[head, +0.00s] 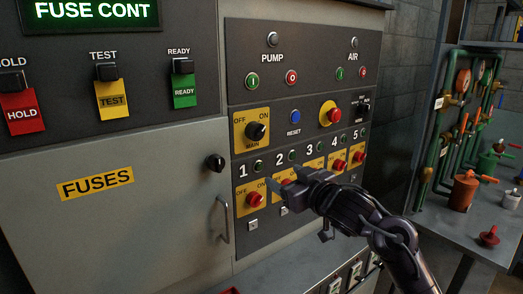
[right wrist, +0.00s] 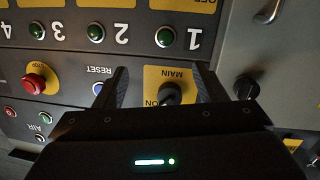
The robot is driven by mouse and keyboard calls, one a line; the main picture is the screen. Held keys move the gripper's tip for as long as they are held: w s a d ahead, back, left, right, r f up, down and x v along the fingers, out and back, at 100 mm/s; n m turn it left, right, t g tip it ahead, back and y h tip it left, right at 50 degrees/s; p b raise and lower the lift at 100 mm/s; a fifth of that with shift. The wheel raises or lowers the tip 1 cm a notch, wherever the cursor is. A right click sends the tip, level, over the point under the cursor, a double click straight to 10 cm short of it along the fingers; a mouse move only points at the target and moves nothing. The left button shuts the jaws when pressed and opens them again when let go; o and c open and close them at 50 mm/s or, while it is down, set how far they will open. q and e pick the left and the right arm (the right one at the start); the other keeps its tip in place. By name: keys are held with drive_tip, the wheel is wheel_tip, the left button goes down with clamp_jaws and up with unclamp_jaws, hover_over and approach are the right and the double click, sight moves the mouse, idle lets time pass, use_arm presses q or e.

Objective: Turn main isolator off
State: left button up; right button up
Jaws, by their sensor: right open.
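The main isolator (head: 256,131) is a black rotary knob on a yellow plate marked OFF, ON and MAIN. Its pointer seems to lean toward ON, but it is small. My right gripper (head: 279,186) is open and empty, below and right of the knob in the head view, in front of the numbered switch row. In the right wrist view, which is upside down, the knob (right wrist: 172,93) shows between the two spread fingers of my gripper (right wrist: 160,80), apart from both. My left gripper is not in view.
A blue reset button (head: 295,117) and a red emergency button (head: 331,113) sit right of the isolator. Red switches (head: 254,199) line the row below. The fuses door (head: 110,215) has a knob (head: 215,162) and handle. A bench with pipes (head: 470,110) stands at right.

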drive_tip(key=n+y, duration=0.2)
approach(260, 134)
drive_tip(key=w, duration=0.2)
drive_tip(key=x, duration=0.2)
drive_tip(key=p+x, duration=0.1)
drive_tip(key=x, duration=0.1)
drive_tip(key=a+p+x, duration=0.1)
drive_tip(key=x, duration=0.2)
drive_tip(key=shift+s+d+r, duration=0.1)
drive_tip(key=shift+s, duration=0.25)
drive_tip(key=shift+w+a, duration=0.3)
drive_tip(key=shift+w, duration=0.1)
drive_tip(key=c, duration=1)
